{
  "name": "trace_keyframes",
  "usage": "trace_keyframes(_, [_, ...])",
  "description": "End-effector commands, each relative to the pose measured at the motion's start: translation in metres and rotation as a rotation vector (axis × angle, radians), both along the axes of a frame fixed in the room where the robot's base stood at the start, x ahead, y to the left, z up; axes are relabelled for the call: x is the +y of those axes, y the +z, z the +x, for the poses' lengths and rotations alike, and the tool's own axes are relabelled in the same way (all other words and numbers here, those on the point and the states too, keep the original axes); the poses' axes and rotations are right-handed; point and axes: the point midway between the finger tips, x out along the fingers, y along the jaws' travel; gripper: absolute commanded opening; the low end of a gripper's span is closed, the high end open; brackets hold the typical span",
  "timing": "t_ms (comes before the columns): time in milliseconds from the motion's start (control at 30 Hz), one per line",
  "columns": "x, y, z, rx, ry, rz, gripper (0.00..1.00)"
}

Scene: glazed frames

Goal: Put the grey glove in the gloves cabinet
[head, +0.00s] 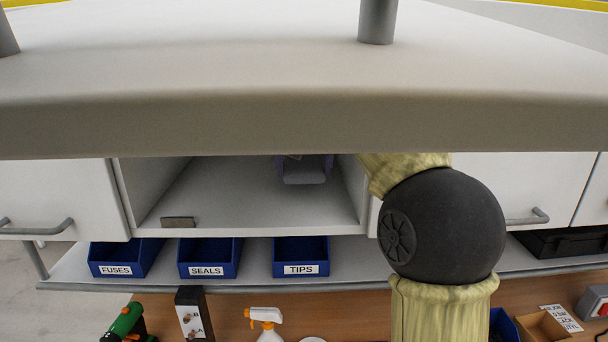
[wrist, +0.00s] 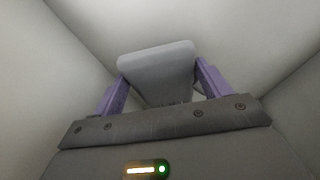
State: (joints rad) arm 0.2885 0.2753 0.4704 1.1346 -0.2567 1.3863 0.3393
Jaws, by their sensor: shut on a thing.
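The grey glove (wrist: 156,62) shows in the wrist view as a pale grey, flat, rounded piece. The purple fingers of my gripper (wrist: 162,78) are shut on its two sides. In the head view my gripper (head: 304,160) and the glove (head: 303,174) are inside an open cabinet compartment (head: 250,205), toward its right half. The glove looks above or near the compartment floor; I cannot tell if it touches. A small plate (head: 179,222) on the compartment's front edge is unreadable. The cabinet's upper part is hidden by a broad pale surface in front.
Closed cabinet doors with bar handles (head: 38,227) (head: 527,216) flank the opening. Below are blue bins labelled FUSES (head: 116,270), SEALS (head: 207,270) and TIPS (head: 301,269). A spray bottle (head: 266,322) and a green drill (head: 127,320) are at the bottom. My arm crosses the right side.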

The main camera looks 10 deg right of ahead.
Motion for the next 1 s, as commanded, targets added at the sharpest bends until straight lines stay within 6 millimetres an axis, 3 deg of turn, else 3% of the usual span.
trace_keyframes(267, [0.0, -0.004, -0.001, 0.0, 0.0, 0.0, 0.47])
trace_keyframes(600, [-0.003, -0.034, -0.001, 0.001, -0.005, 0.0, 0.47])
trace_keyframes(967, [0.001, -0.038, -0.001, 0.0, 0.002, 0.0, 0.47])
trace_keyframes(1000, [0.001, -0.039, -0.001, 0.0, 0.002, 0.0, 0.78])
